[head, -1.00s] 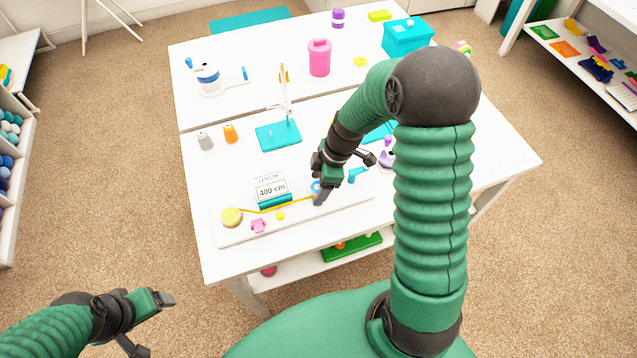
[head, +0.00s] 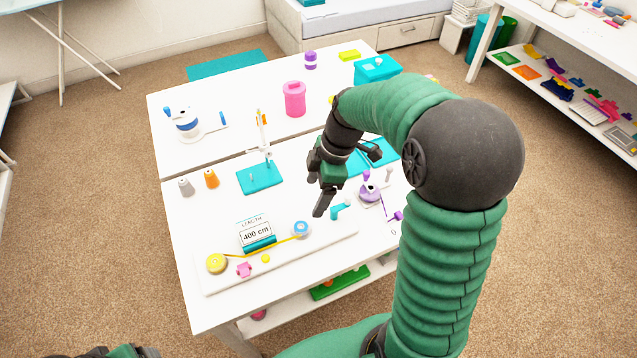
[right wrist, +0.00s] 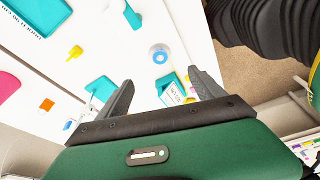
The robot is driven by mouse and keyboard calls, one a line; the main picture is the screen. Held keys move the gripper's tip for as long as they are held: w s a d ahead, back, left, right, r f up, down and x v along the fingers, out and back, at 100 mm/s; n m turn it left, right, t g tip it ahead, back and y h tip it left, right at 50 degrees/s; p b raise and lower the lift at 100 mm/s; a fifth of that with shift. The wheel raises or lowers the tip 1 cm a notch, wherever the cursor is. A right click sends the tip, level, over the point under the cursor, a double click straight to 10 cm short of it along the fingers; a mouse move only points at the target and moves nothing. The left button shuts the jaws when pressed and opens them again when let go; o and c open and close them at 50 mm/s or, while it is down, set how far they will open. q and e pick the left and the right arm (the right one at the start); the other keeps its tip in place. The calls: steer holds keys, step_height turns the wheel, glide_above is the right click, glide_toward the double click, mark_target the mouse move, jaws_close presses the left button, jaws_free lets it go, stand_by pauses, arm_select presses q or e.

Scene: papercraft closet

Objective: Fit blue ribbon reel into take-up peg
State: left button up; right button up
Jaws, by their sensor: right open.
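The light blue reel (head: 301,229) with a white centre sits on the long white board (head: 330,246) at the near side of the table. A yellow ribbon runs from it to the yellow reel (head: 216,264). Any peg under the blue reel is hidden. My right gripper (head: 349,182) is open and empty, above and apart from the blue reel. In the right wrist view the blue reel (right wrist: 159,54) shows beyond the spread fingers (right wrist: 158,78). Only a sliver of my left gripper (head: 130,351) shows at the bottom edge.
The length display (head: 256,235) reads 400 cm behind the ribbon. A teal crank-like piece (head: 340,210) and a purple reel (head: 370,193) stand right of the blue reel.

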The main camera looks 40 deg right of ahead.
steer(key=shift+v, duration=1.1)
steer(key=s+a+f+m+h, duration=0.1)
steer(key=s+a+f+m, duration=0.2)
steer(key=a+m, duration=0.3)
steer(key=s+a+f+m+t+h, duration=0.1)
steer(key=s+a+f+m, duration=0.2)
steer(key=a+f+m, duration=0.2)
steer(key=shift+s+a+f+m+h, duration=0.3)
steer(key=shift+s+a+m+h, duration=0.1)
steer(key=shift+m, duration=0.1)
steer(key=shift+d, duration=0.1)
stand_by(0.4)
